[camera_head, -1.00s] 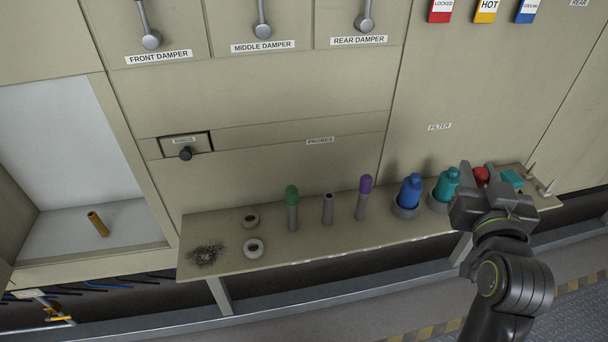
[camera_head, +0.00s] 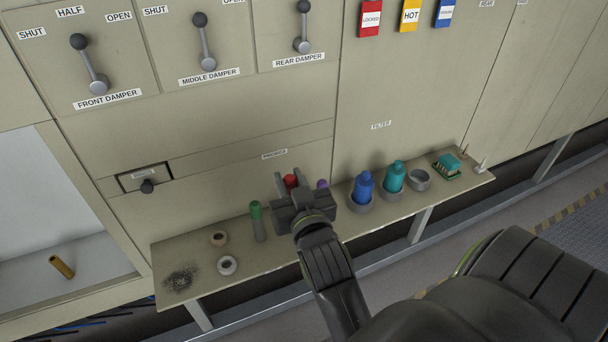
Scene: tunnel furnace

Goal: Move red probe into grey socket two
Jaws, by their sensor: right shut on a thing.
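My right gripper (camera_head: 292,184) is shut on the red probe (camera_head: 290,180), whose red top shows between the fingers. It is over the shelf, between the green-topped probe (camera_head: 256,213) and the purple-topped one (camera_head: 322,184). The grey socket that stands between those two is hidden behind my gripper and wrist. The lower part of the red probe is hidden too, so I cannot tell whether it touches the socket. The green-topped probe stands upright in a grey socket. My left gripper is out of view.
On the shelf (camera_head: 190,252), a blue bottle (camera_head: 364,186) and a teal bottle (camera_head: 394,175) stand in grey cups beside an empty grey cup (camera_head: 419,180). Farther right is a teal block (camera_head: 447,165). Two rings (camera_head: 227,265) and dark debris (camera_head: 181,279) lie at left.

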